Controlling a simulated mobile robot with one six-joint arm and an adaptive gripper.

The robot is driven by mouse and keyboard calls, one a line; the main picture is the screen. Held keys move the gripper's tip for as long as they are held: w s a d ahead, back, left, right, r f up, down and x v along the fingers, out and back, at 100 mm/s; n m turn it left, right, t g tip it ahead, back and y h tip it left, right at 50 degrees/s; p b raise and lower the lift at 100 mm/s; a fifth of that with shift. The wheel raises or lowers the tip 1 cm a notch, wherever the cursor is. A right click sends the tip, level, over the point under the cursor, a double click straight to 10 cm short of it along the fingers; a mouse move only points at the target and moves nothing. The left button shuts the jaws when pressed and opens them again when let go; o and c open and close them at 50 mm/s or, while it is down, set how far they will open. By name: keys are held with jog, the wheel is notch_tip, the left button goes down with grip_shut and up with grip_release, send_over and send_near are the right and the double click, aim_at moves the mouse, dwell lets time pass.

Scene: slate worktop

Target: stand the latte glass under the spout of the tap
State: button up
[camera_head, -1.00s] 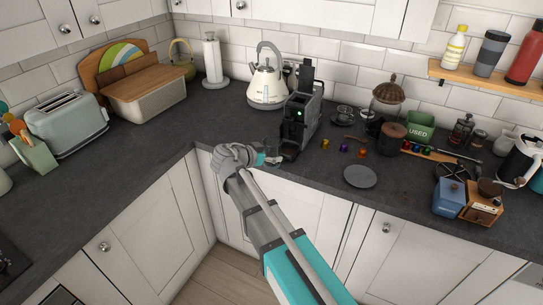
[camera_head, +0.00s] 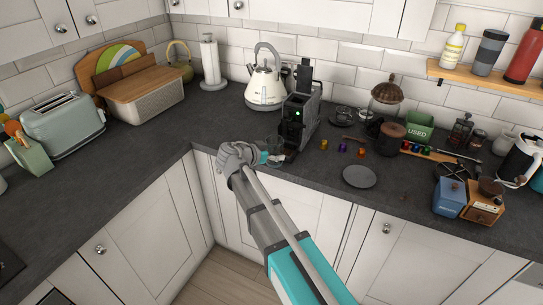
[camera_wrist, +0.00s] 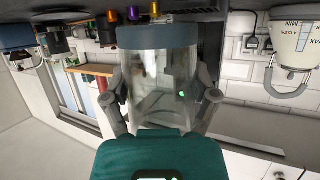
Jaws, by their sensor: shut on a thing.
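The latte glass (camera_wrist: 158,82) is a tall clear tumbler with a blue-grey band at its lower end; the wrist view is upside down. My gripper (camera_wrist: 160,104) is shut on it, one finger on each side, and it looks upright. In the head view my gripper (camera_head: 273,157) is at the worktop's front edge, just left of the black coffee machine (camera_head: 298,112), whose green light is lit. The glass is hard to make out there. I cannot make out a separate tap or its spout. Whether the glass touches the worktop is unclear.
A cream kettle (camera_head: 266,86) stands behind the machine. Several coloured capsules (camera_head: 342,148) and a grey round plate (camera_head: 359,177) lie to its right. A green box (camera_head: 420,126) and blue grinder (camera_head: 449,199) are farther right.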

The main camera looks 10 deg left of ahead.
jog(key=shift+w+d+f, duration=0.2)
jog(key=shift+w+f, duration=0.2)
jog(key=shift+w, duration=0.2)
jog(key=shift+w+d+b, duration=0.1)
jog(key=shift+w+d, duration=0.4)
jog(key=shift+w, duration=0.8)
jog(key=shift+w+d+b, duration=0.1)
jog(key=shift+w+d, duration=0.4)
jog(key=shift+w, duration=0.85)
jog(key=shift+w+d+b, duration=0.1)
jog(key=shift+w+d, duration=0.4)
jog(key=shift+w, duration=0.8)
jog(key=shift+f, duration=0.2)
jog(key=o, duration=1.2)
jog(key=shift+c, duration=0.2)
jog(key=p+v, duration=0.3)
jog(key=v, duration=0.7)
